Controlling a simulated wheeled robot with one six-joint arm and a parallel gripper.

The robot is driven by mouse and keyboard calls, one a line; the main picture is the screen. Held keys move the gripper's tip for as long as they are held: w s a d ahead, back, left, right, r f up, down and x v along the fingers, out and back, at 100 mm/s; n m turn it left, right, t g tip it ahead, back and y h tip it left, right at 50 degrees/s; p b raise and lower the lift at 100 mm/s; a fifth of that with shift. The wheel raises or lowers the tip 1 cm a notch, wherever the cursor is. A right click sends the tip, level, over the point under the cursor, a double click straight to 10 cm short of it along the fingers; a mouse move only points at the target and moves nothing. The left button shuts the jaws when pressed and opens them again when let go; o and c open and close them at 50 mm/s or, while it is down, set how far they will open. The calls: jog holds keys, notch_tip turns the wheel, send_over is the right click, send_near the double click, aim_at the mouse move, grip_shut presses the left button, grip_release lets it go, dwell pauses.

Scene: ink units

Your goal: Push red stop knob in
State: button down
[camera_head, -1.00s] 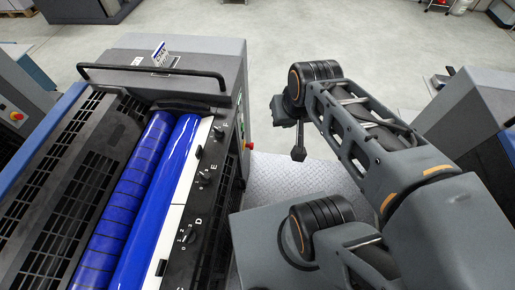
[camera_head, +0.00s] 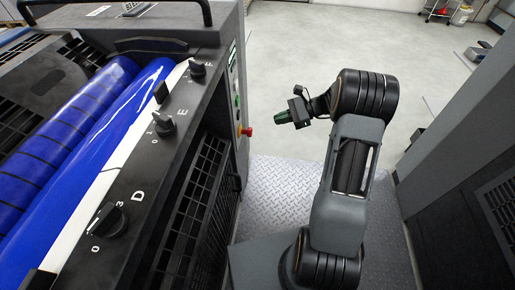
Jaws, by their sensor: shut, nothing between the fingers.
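The red stop knob (camera_head: 247,131) sticks out from the right side panel of the ink unit (camera_head: 221,97), below a row of small green buttons. It is small and seen from the side. My gripper (camera_head: 278,119) is shut and empty. Its tip points left towards the panel, at the right of the knob in the picture. A gap of bare floor shows between the tip and the knob. I cannot tell how far apart they are in depth.
The ink unit has blue rollers (camera_head: 118,130), black dials (camera_head: 109,221) and a black handrail (camera_head: 206,12). A metal tread plate (camera_head: 285,185) lies in the aisle beside it. Another grey machine (camera_head: 465,150) stands at the right. Open floor lies behind my gripper.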

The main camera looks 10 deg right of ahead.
jog(key=w+d+f+m+t+y+b, duration=0.1)
jog(key=d+f+m+t+b, duration=0.1)
jog(key=f, duration=0.5)
jog(key=w+d+f+m+t+y+b, duration=0.1)
jog(key=w+d+f+m+t+b, duration=0.1)
jog(key=f, duration=0.6)
jog(key=d+m+b, duration=0.1)
jog(key=d+b, duration=0.1)
jog(key=d, duration=0.1)
jog(key=shift+w+f+m+t+y+b, duration=0.25)
jog(key=shift+m+t+y+b, duration=0.05)
jog(key=shift+t+y+b, duration=0.1)
jog(key=b, duration=0.4)
send_near(248, 132)
jog(key=w+a+f, duration=0.2)
jog(key=w+a, duration=0.1)
jog(key=a, duration=0.1)
jog(key=shift+w+a+r, duration=0.15)
jog(key=shift+w+a, duration=0.2)
jog(key=shift+a, duration=0.2)
jog(key=shift+a, duration=0.1)
